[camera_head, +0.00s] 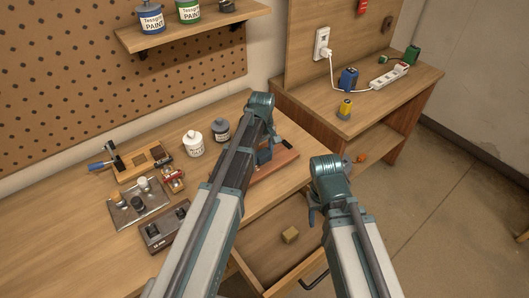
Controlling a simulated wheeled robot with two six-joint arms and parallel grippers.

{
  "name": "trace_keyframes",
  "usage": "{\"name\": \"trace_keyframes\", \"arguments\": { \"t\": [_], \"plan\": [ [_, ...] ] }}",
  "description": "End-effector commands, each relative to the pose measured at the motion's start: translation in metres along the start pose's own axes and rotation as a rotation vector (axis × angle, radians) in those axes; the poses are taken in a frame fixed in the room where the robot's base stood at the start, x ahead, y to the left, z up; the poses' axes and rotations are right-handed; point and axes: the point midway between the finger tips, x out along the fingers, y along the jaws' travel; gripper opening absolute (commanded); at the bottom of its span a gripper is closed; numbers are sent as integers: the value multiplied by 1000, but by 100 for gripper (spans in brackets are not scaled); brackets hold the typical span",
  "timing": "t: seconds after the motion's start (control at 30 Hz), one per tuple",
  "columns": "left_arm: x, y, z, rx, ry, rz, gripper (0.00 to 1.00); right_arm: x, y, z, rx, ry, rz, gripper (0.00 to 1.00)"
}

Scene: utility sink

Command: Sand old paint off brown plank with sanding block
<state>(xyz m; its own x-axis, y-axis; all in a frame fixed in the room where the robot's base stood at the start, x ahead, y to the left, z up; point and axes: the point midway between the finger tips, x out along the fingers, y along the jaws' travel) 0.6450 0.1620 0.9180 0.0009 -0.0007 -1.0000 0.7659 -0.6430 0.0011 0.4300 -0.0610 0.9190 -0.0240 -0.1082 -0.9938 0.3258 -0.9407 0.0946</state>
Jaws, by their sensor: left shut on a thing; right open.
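The brown plank (284,157) lies on the workbench near its right end, partly hidden by my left arm. My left gripper (264,156) is at the plank, shut, apparently on it; the contact itself is hidden behind the arm.
The open drawer (262,248) juts out from the bench front. A lower side table (385,105) holds a power strip (389,76).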

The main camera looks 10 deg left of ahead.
Motion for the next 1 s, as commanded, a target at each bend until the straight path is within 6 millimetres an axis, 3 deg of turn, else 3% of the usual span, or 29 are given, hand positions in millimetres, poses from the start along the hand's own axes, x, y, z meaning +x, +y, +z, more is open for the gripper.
{"name": "trace_keyframes", "arguments": {
  "t": [0.2,0.57,1.0],
  "plan": [
    [-1,-22,1,-2,0,-3,22,-1,0,0,0,0,0,50],
    [-1,-29,0,-1,1,-2,22,-1,0,0,0,0,0,50],
    [2,-62,0,-1,1,-3,22,2,0,0,0,0,0,50]
  ]
}}
